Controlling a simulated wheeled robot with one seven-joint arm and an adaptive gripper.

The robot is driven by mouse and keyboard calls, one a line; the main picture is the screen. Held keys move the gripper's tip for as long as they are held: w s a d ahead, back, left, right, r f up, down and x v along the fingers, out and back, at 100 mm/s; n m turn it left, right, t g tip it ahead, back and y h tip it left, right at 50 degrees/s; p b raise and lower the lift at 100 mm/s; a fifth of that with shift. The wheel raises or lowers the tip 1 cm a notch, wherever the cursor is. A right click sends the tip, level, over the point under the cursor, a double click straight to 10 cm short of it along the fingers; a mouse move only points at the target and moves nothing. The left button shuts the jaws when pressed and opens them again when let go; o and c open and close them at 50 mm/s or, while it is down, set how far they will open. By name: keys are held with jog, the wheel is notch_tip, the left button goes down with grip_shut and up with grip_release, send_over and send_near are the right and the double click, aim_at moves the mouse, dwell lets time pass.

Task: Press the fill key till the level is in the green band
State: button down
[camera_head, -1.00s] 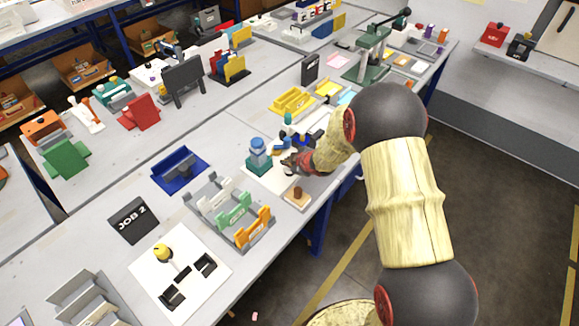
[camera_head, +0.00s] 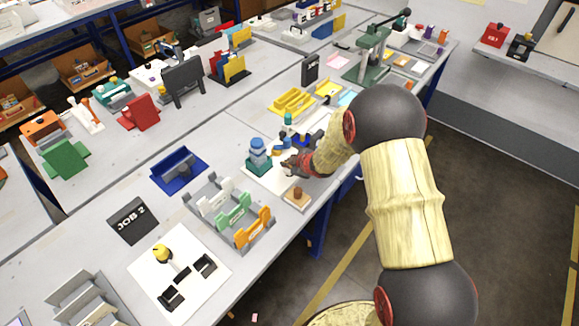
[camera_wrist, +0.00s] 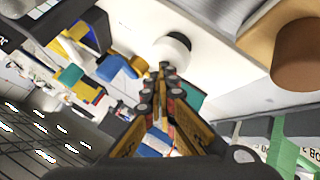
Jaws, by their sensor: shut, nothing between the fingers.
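A teal and blue canister-like device (camera_head: 258,158) stands on a white plate (camera_head: 262,180) at the table's front edge in the head view. My gripper (camera_head: 288,165) is just right of it, low over the plate. In the wrist view my gripper (camera_wrist: 165,72) is shut and empty. A round white and dark piece (camera_wrist: 172,48) lies just beyond the fingertips; I cannot tell whether they touch it. Blue and yellow parts (camera_wrist: 118,68) are to its left. I cannot make out which part is the fill key, nor the level or green band.
A brown knob on a small wooden block (camera_head: 298,197) stands close in front of my gripper; the knob also shows in the wrist view (camera_wrist: 300,55). A grey rack with coloured holders (camera_head: 232,215) and a blue tray (camera_head: 180,170) lie to the left.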

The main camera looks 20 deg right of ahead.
aim_at(288, 169)
jog(key=shift+r, duration=0.1)
jog(key=shift+r+p, duration=1)
notch_tip(288, 169, up, 5)
jog(key=p, duration=0.4)
dwell(0.8)
